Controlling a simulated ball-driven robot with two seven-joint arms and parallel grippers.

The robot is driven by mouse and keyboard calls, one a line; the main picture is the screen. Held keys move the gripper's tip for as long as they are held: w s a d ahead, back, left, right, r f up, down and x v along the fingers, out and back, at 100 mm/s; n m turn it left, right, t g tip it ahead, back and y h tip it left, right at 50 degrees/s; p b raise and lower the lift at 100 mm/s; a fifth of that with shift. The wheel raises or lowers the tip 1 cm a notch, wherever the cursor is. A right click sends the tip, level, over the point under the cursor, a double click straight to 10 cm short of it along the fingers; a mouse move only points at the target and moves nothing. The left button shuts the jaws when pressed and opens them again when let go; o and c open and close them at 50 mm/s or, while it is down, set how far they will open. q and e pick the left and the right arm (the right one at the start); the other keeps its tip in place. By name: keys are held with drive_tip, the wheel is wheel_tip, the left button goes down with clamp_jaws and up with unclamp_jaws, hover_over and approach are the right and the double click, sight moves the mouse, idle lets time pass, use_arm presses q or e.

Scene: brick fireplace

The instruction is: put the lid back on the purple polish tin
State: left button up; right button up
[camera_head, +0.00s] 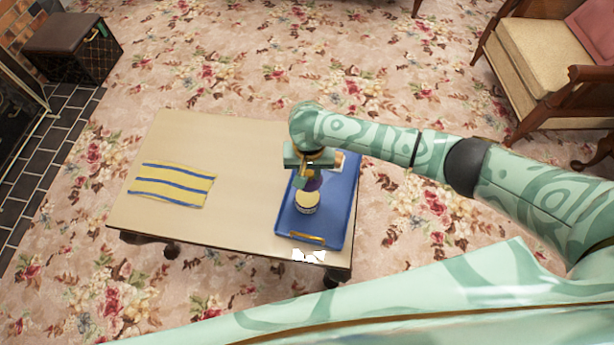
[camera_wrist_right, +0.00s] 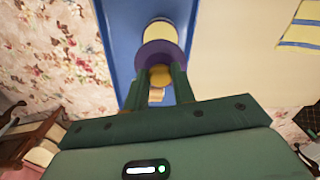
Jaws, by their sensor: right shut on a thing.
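My right gripper (camera_head: 311,179) is above the blue tray, shut on the yellow knob (camera_wrist_right: 160,75) of a purple lid. The round purple lid (camera_wrist_right: 158,53) shows past the fingertips in the wrist view, and a small part of it (camera_head: 315,184) shows in the head view. A tin with a pale yellow top (camera_head: 307,201) stands in the tray, just in front of the lid in the head view. In the wrist view the tin (camera_wrist_right: 160,32) is partly hidden behind the lid. I cannot tell whether lid and tin touch. My left gripper is not in view.
The blue tray (camera_head: 337,222) lies on the right end of a pale table (camera_head: 240,233). A small orange-and-white thing (camera_head: 338,160) is in its far part. A yellow cloth with blue stripes (camera_head: 171,184) lies at left. White scraps (camera_head: 309,255) are near the front edge. The table's middle is clear.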

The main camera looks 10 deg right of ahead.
drive_tip(key=shift+s+a+f, duration=0.1)
drive_tip(key=shift+s+f, duration=0.05)
drive_tip(key=shift+f, duration=0.45)
drive_tip(key=shift+s+a+f, duration=0.1)
drive_tip(key=shift+s+f, duration=0.05)
drive_tip(key=shift+f, duration=0.4)
wheel_tip(320, 180, down, 5)
drive_tip(key=b, duration=0.5)
drive_tip(key=shift+r+b, duration=0.2)
drive_tip(key=shift+b, duration=0.1)
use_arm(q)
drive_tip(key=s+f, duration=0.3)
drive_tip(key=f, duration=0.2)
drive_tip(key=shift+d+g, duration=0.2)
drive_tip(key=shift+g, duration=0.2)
use_arm(e)
drive_tip(key=shift+f, duration=0.8)
use_arm(q)
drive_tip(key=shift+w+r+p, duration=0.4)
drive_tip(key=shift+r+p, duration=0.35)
drive_tip(key=shift+p, duration=0.15)
use_arm(e)
drive_tip(key=shift+r, duration=0.1)
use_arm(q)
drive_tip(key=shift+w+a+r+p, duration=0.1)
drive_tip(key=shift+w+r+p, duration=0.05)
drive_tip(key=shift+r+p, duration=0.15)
use_arm(e)
drive_tip(key=shift+f, duration=0.25)
